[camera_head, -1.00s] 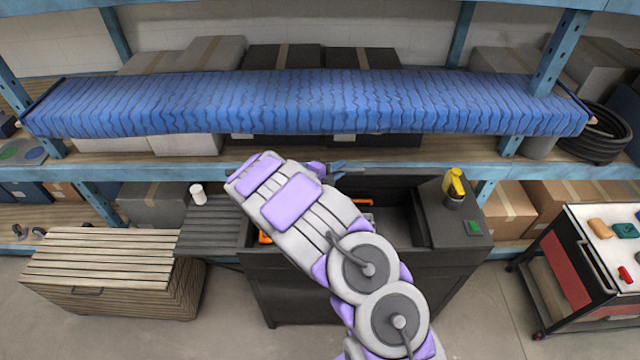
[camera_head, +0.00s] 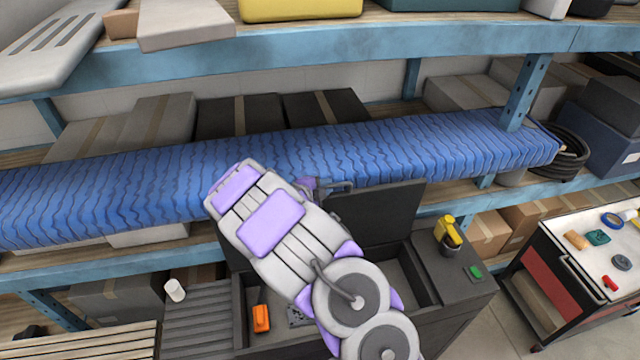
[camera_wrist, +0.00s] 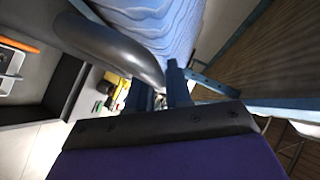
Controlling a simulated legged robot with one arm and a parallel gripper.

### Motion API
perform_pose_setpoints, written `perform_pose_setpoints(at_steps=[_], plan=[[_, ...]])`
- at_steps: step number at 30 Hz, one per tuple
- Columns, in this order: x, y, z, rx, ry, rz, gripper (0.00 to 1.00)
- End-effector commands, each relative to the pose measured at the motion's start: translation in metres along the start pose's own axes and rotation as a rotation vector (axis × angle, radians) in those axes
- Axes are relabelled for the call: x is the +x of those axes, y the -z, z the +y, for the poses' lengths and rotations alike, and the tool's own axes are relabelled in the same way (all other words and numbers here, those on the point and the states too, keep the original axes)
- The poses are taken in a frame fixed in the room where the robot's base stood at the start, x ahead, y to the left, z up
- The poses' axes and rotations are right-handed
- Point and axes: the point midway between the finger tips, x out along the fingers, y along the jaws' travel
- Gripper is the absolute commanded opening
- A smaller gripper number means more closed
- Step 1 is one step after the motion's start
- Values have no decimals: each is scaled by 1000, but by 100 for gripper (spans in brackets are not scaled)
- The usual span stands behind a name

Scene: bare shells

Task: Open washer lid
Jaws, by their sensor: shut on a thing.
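The washer (camera_head: 465,290) is a dark tub on a cabinet. Its black lid (camera_head: 380,215) is raised and stands near upright at the back, so the basin is open. My gripper (camera_head: 340,187) is at the lid's upper left edge, shut on the lid handle. In the wrist view the handle (camera_wrist: 115,45) is a thick, dark grey curved bar running to the blue fingers (camera_wrist: 160,95). My arm hides part of the basin and the lid's left side. An orange item (camera_head: 261,318) lies in the basin.
A blue padded roll (camera_head: 430,145) lies along the shelf close behind the lid and my gripper. A yellow bottle (camera_head: 447,232) stands on the washer's right ledge. A white cup (camera_head: 175,290) stands at left. A tool cart (camera_head: 565,275) is at right.

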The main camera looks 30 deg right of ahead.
Motion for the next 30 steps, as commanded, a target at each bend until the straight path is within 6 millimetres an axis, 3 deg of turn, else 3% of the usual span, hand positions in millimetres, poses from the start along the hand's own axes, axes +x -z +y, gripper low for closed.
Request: perform_pose_setpoints(at_steps=[16,17,22,30], plan=[[0,2,5,-13,-20,3,0],[0,2,5,-13,-20,3,21],[0,2,4,-13,-19,3,37],[-2,2,4,-13,-18,3,38]])
